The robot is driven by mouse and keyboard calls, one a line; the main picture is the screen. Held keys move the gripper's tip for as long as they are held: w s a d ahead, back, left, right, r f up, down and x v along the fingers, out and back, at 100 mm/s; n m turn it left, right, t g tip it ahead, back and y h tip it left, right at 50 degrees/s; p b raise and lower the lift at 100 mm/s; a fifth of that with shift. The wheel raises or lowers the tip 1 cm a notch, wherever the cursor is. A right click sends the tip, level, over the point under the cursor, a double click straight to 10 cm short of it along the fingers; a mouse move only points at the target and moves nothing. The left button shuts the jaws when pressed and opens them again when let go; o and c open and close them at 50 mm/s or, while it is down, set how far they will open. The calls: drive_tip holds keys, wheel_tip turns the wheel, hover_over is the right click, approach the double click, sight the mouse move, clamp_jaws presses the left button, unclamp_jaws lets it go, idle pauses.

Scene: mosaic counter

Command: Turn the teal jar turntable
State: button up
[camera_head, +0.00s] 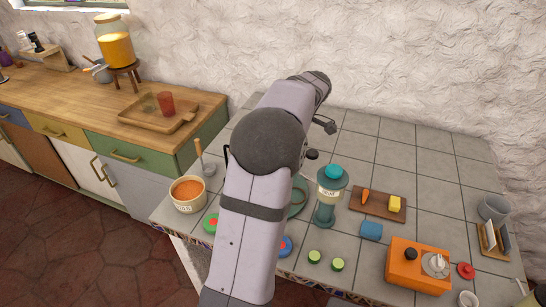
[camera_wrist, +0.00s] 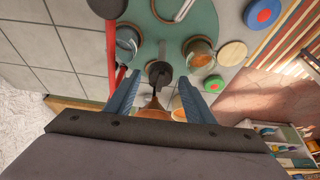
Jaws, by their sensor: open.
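The teal turntable (camera_wrist: 162,34) is a round disc at the top of the wrist view. A glass jar (camera_wrist: 127,43) stands at its left side and another jar with orange contents (camera_wrist: 200,54) at its right. A black knob-like part (camera_wrist: 159,72) shows between them. In the head view only a sliver of the turntable's rim (camera_head: 301,207) shows; my arm hides the rest. My gripper (camera_wrist: 160,98) is open, its two blue fingers pointing toward the turntable's near edge, with the black part between and beyond their tips. I cannot tell whether the fingers touch anything.
An orange-filled bowl (camera_head: 188,194) is on the left. The tiles at the back right are clear.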

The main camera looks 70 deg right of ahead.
drive_tip(key=shift+r, duration=0.1)
drive_tip(key=b+v, duration=0.1)
drive_tip(key=v, duration=0.6)
idle(0.4)
